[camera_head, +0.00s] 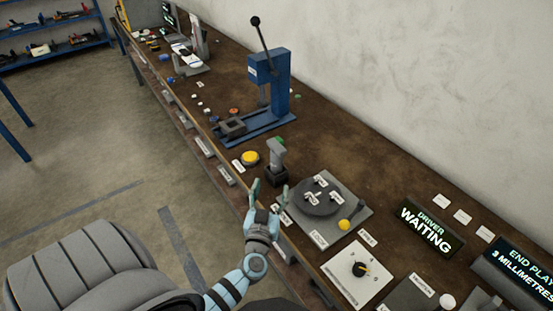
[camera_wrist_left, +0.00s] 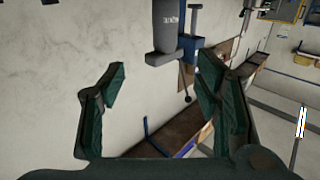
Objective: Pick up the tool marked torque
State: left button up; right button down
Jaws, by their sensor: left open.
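A grey upright tool (camera_head: 276,155) stands in a dark square holder (camera_head: 275,177) on the bench in the head view. In the left wrist view the grey tool (camera_wrist_left: 165,25) carries a small white label, too small to read for certain. My left gripper (camera_head: 268,194) is open and empty, close to the front of the holder, fingers pointing toward the bench's back. In the left wrist view the tool is beyond and above the open fingers (camera_wrist_left: 160,85), apart from them. My right gripper is in no view.
A blue press (camera_head: 278,85) with a long lever stands behind the tool. A yellow button (camera_head: 250,157) sits to its left.

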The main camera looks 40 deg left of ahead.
aim_at(276, 159)
pick_arm(q)
jog(key=b+x, duration=0.1)
jog(key=x, duration=0.5)
jog(key=b+x, duration=0.2)
jog(key=x, duration=0.5)
jog(key=shift+a, duration=0.55)
jog(key=shift+r, duration=0.15)
jog(key=c, duration=1.3)
